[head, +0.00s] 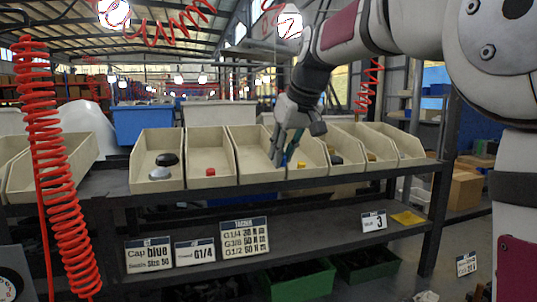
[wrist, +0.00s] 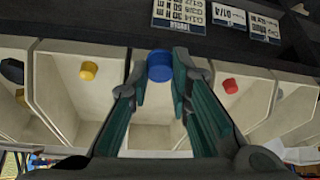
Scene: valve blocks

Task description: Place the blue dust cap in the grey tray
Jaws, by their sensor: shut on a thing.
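The blue dust cap (wrist: 160,66) is a short blue cylinder between my fingertips in the wrist view. My gripper (wrist: 158,82) is shut on it, one teal-lined finger on each side. A beige bin (wrist: 150,133) lies behind the cap and fingers in that view. In the head view my gripper (head: 282,160) points down at the middle of the bin row; I cannot make out the cap clearly there. I cannot pick out a grey tray in either view.
Beige bins stand in a row on a dark shelf (head: 230,190). They hold a red cap (head: 211,171), a yellow cap (head: 301,165), and black (head: 167,159) and grey (head: 159,173) caps. Signs stand on the lower shelf (head: 310,235). A red coiled hose (head: 55,150) hangs at left.

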